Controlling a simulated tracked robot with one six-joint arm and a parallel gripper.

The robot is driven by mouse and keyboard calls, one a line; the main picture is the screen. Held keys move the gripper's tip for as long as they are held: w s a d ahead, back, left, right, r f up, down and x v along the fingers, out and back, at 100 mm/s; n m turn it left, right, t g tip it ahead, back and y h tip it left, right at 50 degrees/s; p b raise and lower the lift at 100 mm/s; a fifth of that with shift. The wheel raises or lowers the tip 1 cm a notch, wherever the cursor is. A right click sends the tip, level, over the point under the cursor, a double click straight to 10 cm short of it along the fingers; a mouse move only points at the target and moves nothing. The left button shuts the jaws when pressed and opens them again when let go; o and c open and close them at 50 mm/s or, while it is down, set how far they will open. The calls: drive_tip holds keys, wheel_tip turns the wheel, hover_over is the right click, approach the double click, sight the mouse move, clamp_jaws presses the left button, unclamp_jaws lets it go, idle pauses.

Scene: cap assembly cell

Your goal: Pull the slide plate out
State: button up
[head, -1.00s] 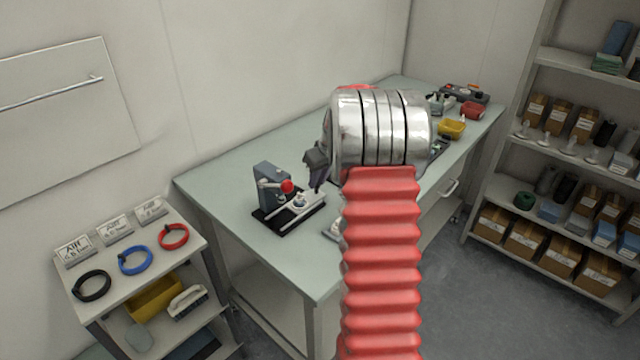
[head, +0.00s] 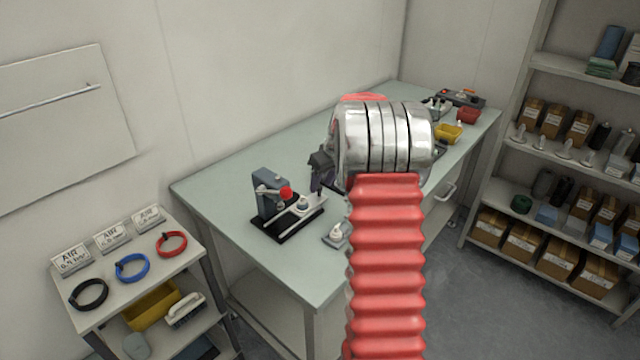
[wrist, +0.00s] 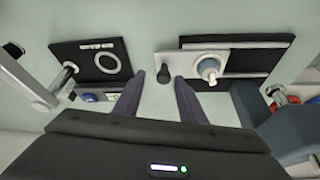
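The slide plate (wrist: 185,62) is a light grey bar on a black base, with a white and blue cap part (wrist: 208,68) standing on it. Its left end, with a small black knob (wrist: 163,73), sticks out past the base in the wrist view. My gripper (wrist: 159,80) is open, its two dark fingers apart with the knob between their tips and gaps showing. In the head view the slide plate (head: 313,205) lies at the foot of a grey press (head: 268,190) with a red ball lever (head: 285,193). My gripper (head: 322,172) is just right of it; its fingertips are partly hidden.
A small fixture with a white part (head: 337,234) stands on the bench (head: 225,195) near its front edge, partly behind my arm. A black plate with a ring (wrist: 95,62) lies left in the wrist view. A cart (head: 125,290) with coloured rings stands at left.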

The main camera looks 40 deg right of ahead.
drive_tip(key=v, duration=1.3)
drive_tip(key=shift+r, duration=0.3)
drive_tip(key=shift+m, duration=0.3)
